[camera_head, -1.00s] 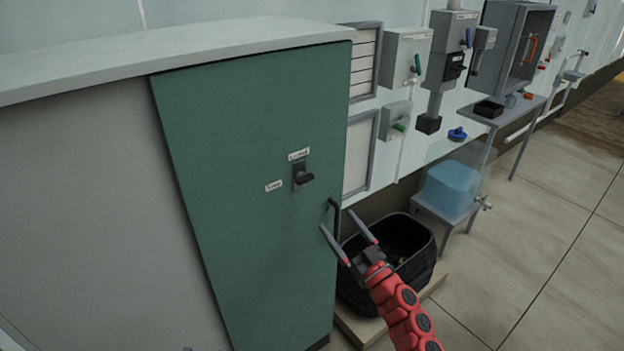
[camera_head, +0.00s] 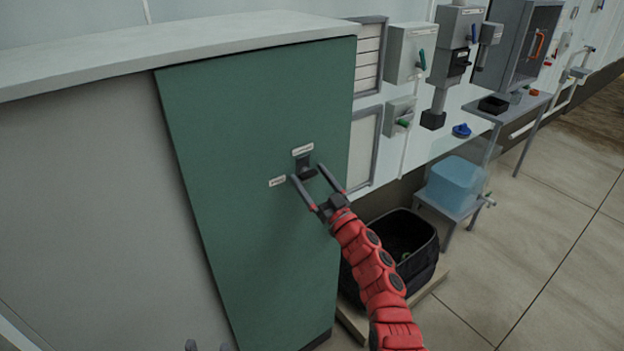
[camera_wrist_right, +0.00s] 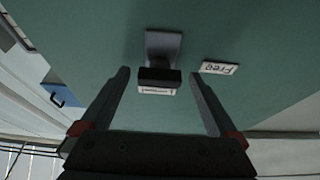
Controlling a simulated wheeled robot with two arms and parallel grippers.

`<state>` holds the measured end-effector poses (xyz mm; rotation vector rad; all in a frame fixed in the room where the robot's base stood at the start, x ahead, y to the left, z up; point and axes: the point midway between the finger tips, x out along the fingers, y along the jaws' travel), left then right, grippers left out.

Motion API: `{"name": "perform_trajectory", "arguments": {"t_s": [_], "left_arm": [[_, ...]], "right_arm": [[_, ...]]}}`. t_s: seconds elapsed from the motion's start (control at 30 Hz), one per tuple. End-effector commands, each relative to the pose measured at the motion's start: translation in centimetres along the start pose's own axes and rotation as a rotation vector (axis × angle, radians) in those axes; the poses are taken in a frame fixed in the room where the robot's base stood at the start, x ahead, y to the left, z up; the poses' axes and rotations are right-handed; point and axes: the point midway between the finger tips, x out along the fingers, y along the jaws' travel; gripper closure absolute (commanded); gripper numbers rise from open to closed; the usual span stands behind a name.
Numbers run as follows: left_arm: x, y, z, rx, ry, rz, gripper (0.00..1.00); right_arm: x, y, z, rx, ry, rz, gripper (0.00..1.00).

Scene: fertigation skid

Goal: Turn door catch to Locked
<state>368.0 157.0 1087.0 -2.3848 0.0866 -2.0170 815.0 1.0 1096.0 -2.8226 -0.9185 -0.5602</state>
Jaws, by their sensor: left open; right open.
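The dark door catch (camera_head: 303,162) sits on the green cabinet door (camera_head: 250,110). A "Locked" label (camera_head: 303,149) is above it and a "Free" label (camera_head: 277,182) lies to its lower left. My right gripper (camera_head: 308,173) is open at the catch, one finger on either side. In the right wrist view the catch (camera_wrist_right: 161,76) stands between the open fingers, with a gap on both sides. The Free label (camera_wrist_right: 220,68) shows there upside down; the other label is partly hidden behind the catch. Only the tips of my left gripper (camera_head: 206,347) show at the bottom edge, apart and empty.
The door's pull handle is hidden behind my right arm. A black bin (camera_head: 405,240) stands on a low pallet right of the cabinet. Wall boxes (camera_head: 410,52) and a blue tank (camera_head: 455,183) on a stand are further right. The floor at the right is clear.

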Motion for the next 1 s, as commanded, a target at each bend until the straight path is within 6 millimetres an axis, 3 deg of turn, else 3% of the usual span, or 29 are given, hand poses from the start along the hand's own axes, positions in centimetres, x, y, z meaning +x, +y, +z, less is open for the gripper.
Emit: {"name": "perform_trajectory", "arguments": {"t_s": [0.1, 0.57, 1.0], "left_arm": [[0.01, 0.00, -0.01, 0.000, 0.000, 0.000, 0.50], [0.01, 0.00, 0.00, 0.000, 0.000, 0.000, 0.50], [0.06, 0.00, -0.01, 0.000, 0.000, 0.000, 0.50]], "right_arm": [[-0.02, 0.02, -0.01, 0.000, 0.000, 0.000, 0.07], [-0.03, 0.04, -0.04, 0.000, 0.000, 0.001, 0.90], [0.06, 0.16, -0.19, -0.095, 0.002, -0.036, 0.91]]}}
